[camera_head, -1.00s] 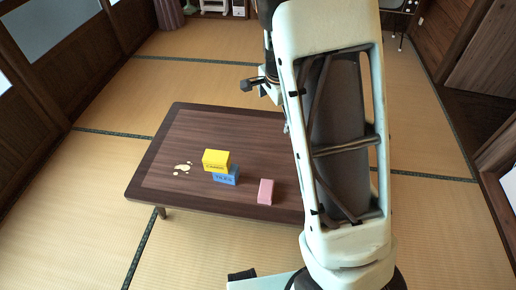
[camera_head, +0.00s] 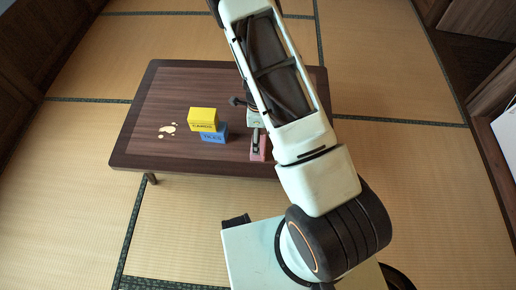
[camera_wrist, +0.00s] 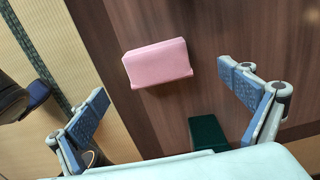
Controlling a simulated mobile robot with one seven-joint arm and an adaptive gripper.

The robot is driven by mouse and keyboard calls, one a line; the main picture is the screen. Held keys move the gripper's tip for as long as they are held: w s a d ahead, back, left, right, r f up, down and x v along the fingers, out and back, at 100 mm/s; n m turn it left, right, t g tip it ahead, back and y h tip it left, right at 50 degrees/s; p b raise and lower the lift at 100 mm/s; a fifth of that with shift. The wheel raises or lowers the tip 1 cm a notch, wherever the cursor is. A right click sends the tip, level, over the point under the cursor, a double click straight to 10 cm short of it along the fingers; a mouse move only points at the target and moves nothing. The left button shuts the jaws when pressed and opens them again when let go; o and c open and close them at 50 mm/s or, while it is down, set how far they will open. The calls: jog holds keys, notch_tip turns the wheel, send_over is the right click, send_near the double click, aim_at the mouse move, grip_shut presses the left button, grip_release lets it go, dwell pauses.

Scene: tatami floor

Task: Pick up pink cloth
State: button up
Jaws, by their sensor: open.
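The pink cloth (camera_wrist: 158,64) is a small folded block on the dark wooden table (camera_head: 165,85). In the head view the pink cloth (camera_head: 258,154) is near the table's front edge, partly hidden behind my gripper (camera_head: 256,140). In the wrist view my gripper (camera_wrist: 168,102) has its two blue-padded fingers spread wide, with nothing between them. The cloth lies beyond the fingertips, roughly between their lines and slightly to the left. I cannot tell the exact height of the gripper above the cloth.
A yellow box (camera_head: 202,119) rests on a blue box (camera_head: 214,136) to the left of the cloth. A pale spill (camera_head: 167,129) lies farther left on the table. A dark green object (camera_wrist: 207,133) shows near the right finger in the wrist view. Tatami floor surrounds the table.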

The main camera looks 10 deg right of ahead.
jog(key=f+b, duration=0.1)
jog(key=f, duration=0.3)
jog(key=f+b, duration=0.1)
jog(key=f, duration=0.2)
jog(key=shift+s+b, duration=0.25)
jog(key=shift+b, duration=0.1)
jog(key=shift+r, duration=0.1)
jog(key=shift+c, duration=0.5)
jog(key=c, duration=1.1)
jog(key=shift+r+p, duration=0.3)
jog(key=shift+r, duration=0.15)
notch_tip(320, 180, up, 2)
jog(key=shift+r+p, duration=0.2)
jog(key=shift+p, duration=0.5)
jog(key=s+r, duration=0.1)
jog(key=r, duration=0.1)
jog(key=s+r+p, duration=0.1)
jog(key=s+d+r+p, duration=0.1)
jog(key=s+r, duration=0.1)
jog(key=shift+s+r, duration=0.1)
jog(key=shift+r, duration=0.2)
jog(key=s+r, duration=0.1)
jog(key=s, duration=0.2)
jog(key=s+d+r, duration=0.1)
jog(key=s, duration=0.2)
jog(key=s+d+r, duration=0.1)
jog(key=s+r, duration=0.1)
jog(key=s, duration=0.1)
jog(key=shift+s+r, duration=0.1)
jog(key=shift+s, duration=0.15)
